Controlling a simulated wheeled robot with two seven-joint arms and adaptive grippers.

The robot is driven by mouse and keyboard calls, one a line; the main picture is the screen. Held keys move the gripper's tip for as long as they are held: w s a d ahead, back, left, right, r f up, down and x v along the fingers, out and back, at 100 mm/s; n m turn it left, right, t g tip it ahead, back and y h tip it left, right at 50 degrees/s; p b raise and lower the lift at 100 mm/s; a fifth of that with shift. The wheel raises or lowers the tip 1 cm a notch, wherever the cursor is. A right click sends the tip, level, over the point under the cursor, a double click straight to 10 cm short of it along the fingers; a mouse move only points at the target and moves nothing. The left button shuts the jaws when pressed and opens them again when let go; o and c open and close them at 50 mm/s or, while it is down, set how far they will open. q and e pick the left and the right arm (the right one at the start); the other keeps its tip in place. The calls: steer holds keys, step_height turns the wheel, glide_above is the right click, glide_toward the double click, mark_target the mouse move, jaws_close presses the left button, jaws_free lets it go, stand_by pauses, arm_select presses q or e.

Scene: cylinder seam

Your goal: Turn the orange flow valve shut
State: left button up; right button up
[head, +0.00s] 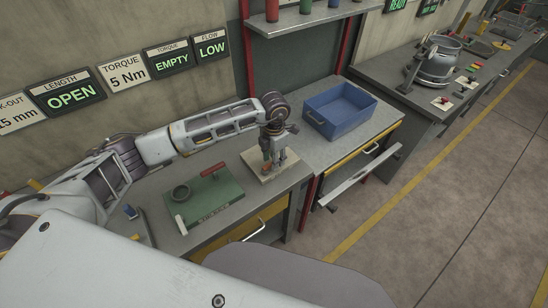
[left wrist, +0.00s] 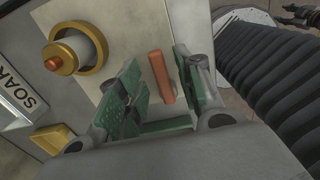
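The orange flow valve handle (left wrist: 161,77) is a flat bar on a pale plate in the left wrist view. My left gripper (left wrist: 160,60) is open around it, with one green-padded finger on each side. A gap shows on both sides of the bar, narrower on the right. In the head view my left gripper (head: 274,160) points down over the pale plate (head: 287,172) on the bench and mostly hides the valve. The sign (head: 211,46) on the wall reads FLOW LOW.
A brass ring fitting with an orange-tipped grey stub (left wrist: 72,52) stands left of the handle. A green board (head: 218,203) with a ring and a red handle lies left of my gripper. A blue bin (head: 340,125) stands to the right. Wall signs (head: 72,92) hang behind.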

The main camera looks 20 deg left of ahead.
arm_select(q)
steer(key=shift+f, duration=0.35)
jaws_close()
